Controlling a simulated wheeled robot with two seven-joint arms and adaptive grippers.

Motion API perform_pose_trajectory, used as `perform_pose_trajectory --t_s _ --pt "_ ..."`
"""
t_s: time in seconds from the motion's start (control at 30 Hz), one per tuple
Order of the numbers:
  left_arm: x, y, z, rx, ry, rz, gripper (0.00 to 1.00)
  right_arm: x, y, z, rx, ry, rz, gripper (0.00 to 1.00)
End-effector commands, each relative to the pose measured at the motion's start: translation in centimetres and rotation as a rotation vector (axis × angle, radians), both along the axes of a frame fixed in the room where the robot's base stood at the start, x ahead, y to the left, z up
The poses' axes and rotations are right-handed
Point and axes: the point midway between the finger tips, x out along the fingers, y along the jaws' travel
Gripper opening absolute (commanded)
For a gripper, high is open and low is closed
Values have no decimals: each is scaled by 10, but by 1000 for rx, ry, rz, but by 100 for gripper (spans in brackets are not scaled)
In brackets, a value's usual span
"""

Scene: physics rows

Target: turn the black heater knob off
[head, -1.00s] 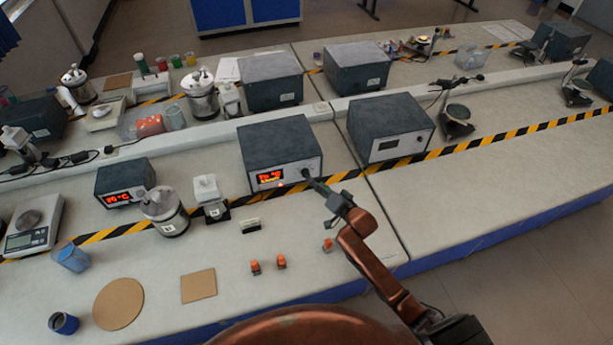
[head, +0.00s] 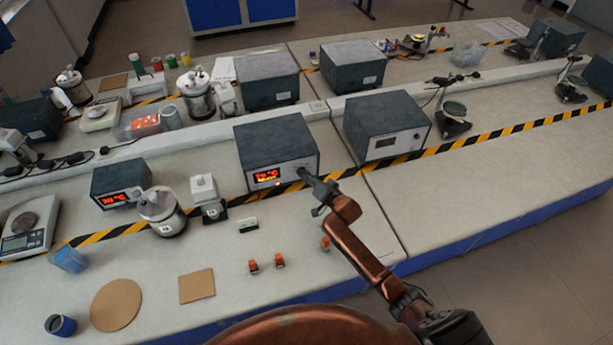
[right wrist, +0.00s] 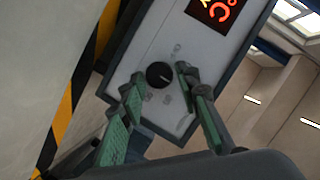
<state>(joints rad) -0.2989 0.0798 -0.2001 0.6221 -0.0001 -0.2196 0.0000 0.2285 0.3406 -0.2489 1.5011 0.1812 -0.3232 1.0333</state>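The black heater knob (right wrist: 158,75) is a round dial with a pale pointer mark on the heater's light front panel, seen in the right wrist view. The heater is a dark grey box (head: 275,143) with a lit orange-red display (head: 267,175). My right gripper (right wrist: 160,79) is open, its two green-padded fingers on either side of the knob with gaps showing. In the head view the right gripper (head: 304,175) is at the panel's right end and hides the knob. My left gripper is not in view.
A second grey box (head: 385,120) stands right of the heater, and a smaller lit unit (head: 122,182) stands left. Striped tape crosses the bench.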

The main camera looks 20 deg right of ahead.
Motion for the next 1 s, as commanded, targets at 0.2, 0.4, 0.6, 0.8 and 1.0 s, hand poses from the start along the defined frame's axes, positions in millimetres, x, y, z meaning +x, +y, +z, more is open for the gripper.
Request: perform_pose_trajectory --t_s 0.2,0.4,0.6,0.8,1.0 --pt "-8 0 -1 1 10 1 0 0 0 0 0 0 0 13" --pt "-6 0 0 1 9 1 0 0 0 0 0 0 0 0" --pt "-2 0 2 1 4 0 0 0 0 1 -12 1 0 0" --pt "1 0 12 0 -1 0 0 0 1 3 -80 7 -1 0" --pt "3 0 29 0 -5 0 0 0 3 4 -221 16 -1 0"
